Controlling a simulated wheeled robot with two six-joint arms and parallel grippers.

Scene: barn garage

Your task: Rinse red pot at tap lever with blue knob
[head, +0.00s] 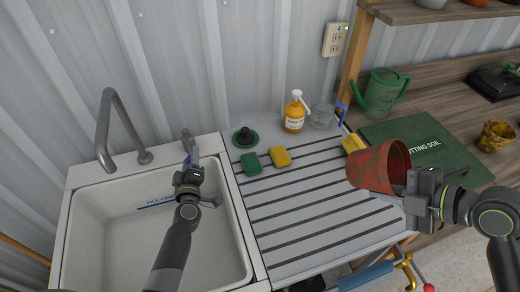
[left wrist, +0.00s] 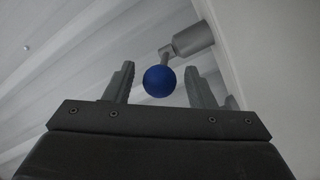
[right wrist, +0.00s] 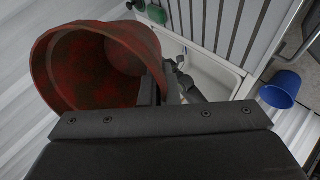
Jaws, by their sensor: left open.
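The red pot (head: 376,166), rust-red and mottled, is tilted in the air over the right side of the drainboard. My right gripper (head: 408,194) is shut on its rim; the right wrist view shows the pot (right wrist: 75,75) and its open mouth. My left gripper (head: 187,170) is at the back edge of the sink, just in front of the grey tap lever (head: 189,141). In the left wrist view the blue knob (left wrist: 159,81) lies between the open fingers (left wrist: 160,85), with gaps on both sides. The tap spout (head: 103,130) arches over the sink's left side.
The white sink basin (head: 110,245) looks empty. On the grooved drainboard (head: 290,205) are a green sponge (head: 251,164), a yellow sponge (head: 280,156), an amber bottle (head: 294,115) and a glass jar (head: 321,116).

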